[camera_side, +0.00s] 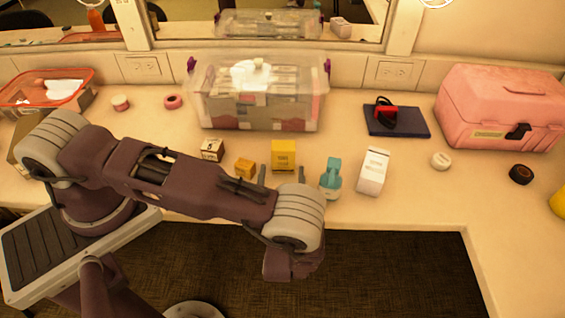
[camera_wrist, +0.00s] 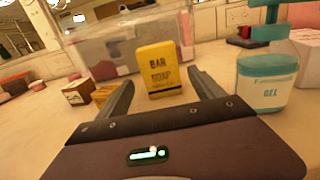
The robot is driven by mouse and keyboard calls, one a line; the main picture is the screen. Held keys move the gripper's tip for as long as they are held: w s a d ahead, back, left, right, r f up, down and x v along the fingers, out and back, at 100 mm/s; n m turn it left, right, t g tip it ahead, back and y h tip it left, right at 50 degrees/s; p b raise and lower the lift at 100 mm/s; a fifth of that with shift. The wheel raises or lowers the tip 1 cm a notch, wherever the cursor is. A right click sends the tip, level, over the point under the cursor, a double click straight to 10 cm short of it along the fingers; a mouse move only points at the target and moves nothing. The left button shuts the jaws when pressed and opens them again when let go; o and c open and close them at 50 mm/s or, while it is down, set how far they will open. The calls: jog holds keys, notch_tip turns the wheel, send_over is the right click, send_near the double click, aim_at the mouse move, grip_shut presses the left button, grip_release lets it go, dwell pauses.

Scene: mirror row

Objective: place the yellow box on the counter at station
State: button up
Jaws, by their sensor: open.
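The yellow box (camera_side: 284,153) stands upright on the counter (camera_side: 405,200), in front of the clear lidded bin. In the wrist view the yellow box (camera_wrist: 161,70) reads "BAR SOAP" and shows in the gap between my fingers. My gripper (camera_side: 282,174) is open, with one finger toward each side of the box. In the wrist view my gripper (camera_wrist: 161,82) has nothing between its jaws; the box appears just beyond or at the fingertips, and I cannot tell the exact distance. No marked station is plain in view.
A small orange-yellow box (camera_side: 245,168) sits close left of my gripper, with a brown-and-white box (camera_side: 212,150) beyond. A teal-topped gel jar (camera_side: 331,180) and white carton (camera_side: 373,172) stand close right. The clear bin (camera_side: 258,95) stands behind.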

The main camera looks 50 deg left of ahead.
jog(key=v, duration=0.7)
jog(key=shift+s+d+r, duration=0.2)
jog(key=shift+s+d, duration=0.1)
jog(key=shift+d, duration=0.05)
jog(key=s+a+r+n+g+h, duration=0.2)
jog(key=a+r+n+g, duration=0.3)
jog(key=r+n, duration=0.4)
jog(key=s+a+r+n+g+h, duration=0.1)
jog(key=s+a+r+n+g, duration=0.1)
jog(key=r+n+g, duration=0.75)
jog(key=s+r+n+t+h, duration=0.7)
jog(key=s+r, duration=0.4)
jog(key=r, duration=0.4)
jog(key=n+h, duration=0.1)
jog(key=h, duration=0.1)
jog(key=shift+s+h, duration=0.4)
